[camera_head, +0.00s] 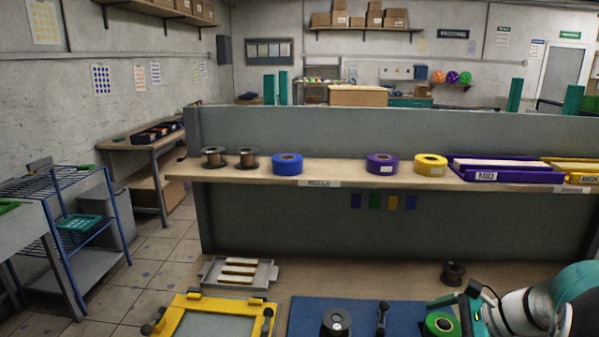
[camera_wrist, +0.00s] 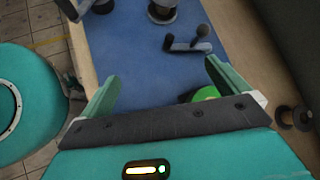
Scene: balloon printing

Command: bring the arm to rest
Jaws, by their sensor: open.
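My gripper (camera_wrist: 163,88) is open, with its two teal fingers spread wide and nothing between their tips. It hangs over the blue mat (camera_wrist: 140,45) on the workbench. In the head view my arm comes in from the lower right corner. A green roll (camera_head: 440,323) lies on the mat by my gripper. In the wrist view the green roll (camera_wrist: 206,93) shows behind the right finger, which partly hides it, and I cannot tell the gap between them.
A dark spool (camera_head: 336,322) and a dark handled tool (camera_head: 382,318) stand on the mat. Another spool (camera_head: 453,273) is behind the arm. A yellow frame (camera_head: 215,316) and grey tray (camera_head: 238,272) lie left. A shelf (camera_head: 335,173) with tape rolls and purple tray (camera_head: 505,170) runs behind.

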